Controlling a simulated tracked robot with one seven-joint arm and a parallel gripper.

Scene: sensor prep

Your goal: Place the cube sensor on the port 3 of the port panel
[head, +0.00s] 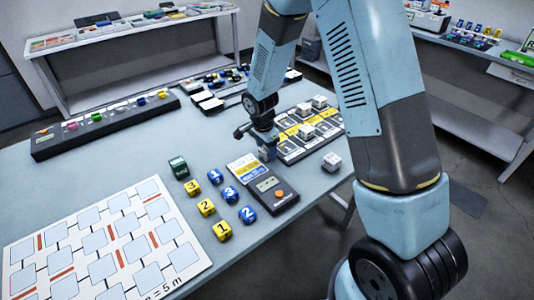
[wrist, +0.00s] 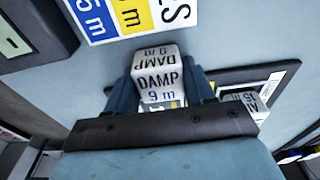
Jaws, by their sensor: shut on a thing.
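My gripper (head: 267,148) is shut on a white cube sensor (wrist: 160,82). The wrist view shows the cube between my two dark blue fingers, with "DAMP" and "9 m" on its face. In the head view the fingers mostly hide it. A dark panel with white slots and a yellow strip (head: 290,132), seemingly the port panel, lies just right of my gripper. Several white cubes (head: 305,110) stand on it. The wrist view shows a dark-framed edge of it (wrist: 277,76) at the right. I cannot read which slot is port 3.
A loose white cube (head: 332,162) stands near the table's right edge. A dark handheld meter (head: 272,192) lies in front of my gripper. Several yellow and blue number cubes (head: 207,208) and a dark green cube (head: 178,167) stand left of it. A white grid board (head: 100,240) fills the front left.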

